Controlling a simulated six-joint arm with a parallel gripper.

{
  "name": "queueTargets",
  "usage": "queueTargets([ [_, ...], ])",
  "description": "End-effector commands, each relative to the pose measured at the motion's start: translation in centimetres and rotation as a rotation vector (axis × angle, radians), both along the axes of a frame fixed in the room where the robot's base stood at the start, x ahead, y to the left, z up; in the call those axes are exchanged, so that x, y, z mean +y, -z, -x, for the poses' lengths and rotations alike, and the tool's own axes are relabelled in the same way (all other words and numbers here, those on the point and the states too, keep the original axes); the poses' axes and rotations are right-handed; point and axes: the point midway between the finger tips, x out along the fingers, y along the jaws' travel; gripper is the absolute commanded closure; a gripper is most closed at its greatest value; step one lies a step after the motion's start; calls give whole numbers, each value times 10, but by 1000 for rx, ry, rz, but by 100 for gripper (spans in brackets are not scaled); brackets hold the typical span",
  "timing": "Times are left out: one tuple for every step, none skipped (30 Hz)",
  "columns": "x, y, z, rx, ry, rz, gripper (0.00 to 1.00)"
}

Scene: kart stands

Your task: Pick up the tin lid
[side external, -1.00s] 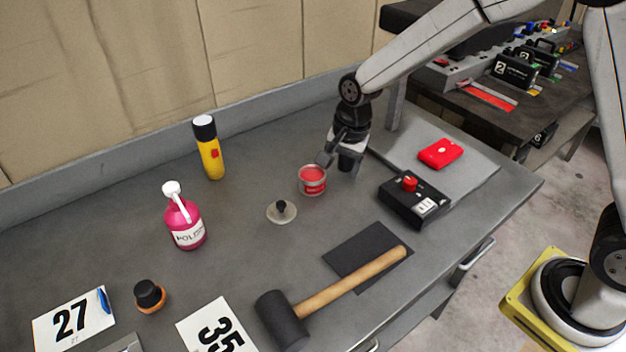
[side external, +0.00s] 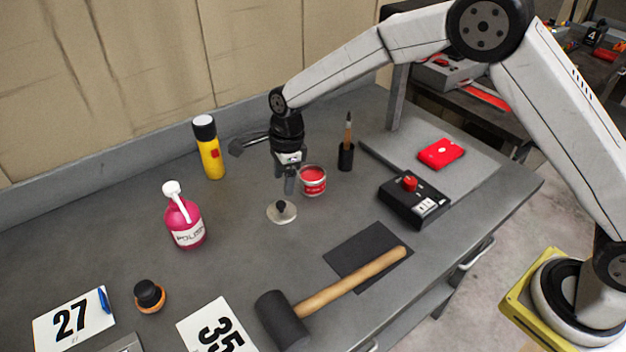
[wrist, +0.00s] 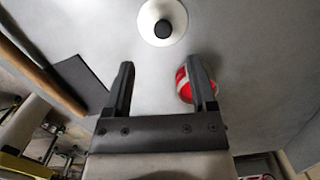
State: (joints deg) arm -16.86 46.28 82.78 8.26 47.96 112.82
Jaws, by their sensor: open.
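The tin lid (side external: 291,214) is a pale round disc with a dark knob on top. It lies flat on the grey bench (side external: 240,270), just left of and nearer than the open red tin (side external: 313,184). In the wrist view the lid (wrist: 176,15) is at the top, ahead of the fingertips. My gripper (side external: 286,186) points down above the bench, behind the lid and left of the tin. In the wrist view its two fingers (wrist: 160,62) are apart with nothing between them. The tin (wrist: 183,84) shows partly behind the right finger there.
A black holder with a brush (side external: 346,152) stands right of the tin. A yellow torch (side external: 209,152) and a pink bottle (side external: 186,222) stand left. A mallet (side external: 335,292), black mat (side external: 350,255) and black switch box (side external: 414,200) lie right and in front.

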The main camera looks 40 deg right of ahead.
Motion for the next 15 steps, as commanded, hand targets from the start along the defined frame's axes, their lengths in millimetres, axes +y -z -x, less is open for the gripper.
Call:
queueTargets([
  [0, 4, 0, 2, 0, 1, 27],
  [1, 6, 0, 3, -1, 0, 27],
  [1, 9, 0, 3, -1, 0, 27],
  [1, 12, 0, 2, -1, 1, 27],
  [2, 14, 0, 2, -1, 1, 27],
  [2, 18, 0, 1, -1, 1, 27],
  [2, 20, 0, 2, -1, 1, 27],
  [2, 22, 0, 2, -1, 1, 27],
  [2, 23, 0, 1, -1, 1, 27],
  [3, 24, 0, 1, -1, 1, 27],
  [3, 24, -1, 1, -2, 1, 27],
  [3, 24, -1, 0, -2, 0, 27],
  [3, 24, -1, 0, -2, 0, 27],
  [3, 24, -1, 0, -2, 0, 27],
  [3, 25, -1, 0, -2, 0, 27],
])
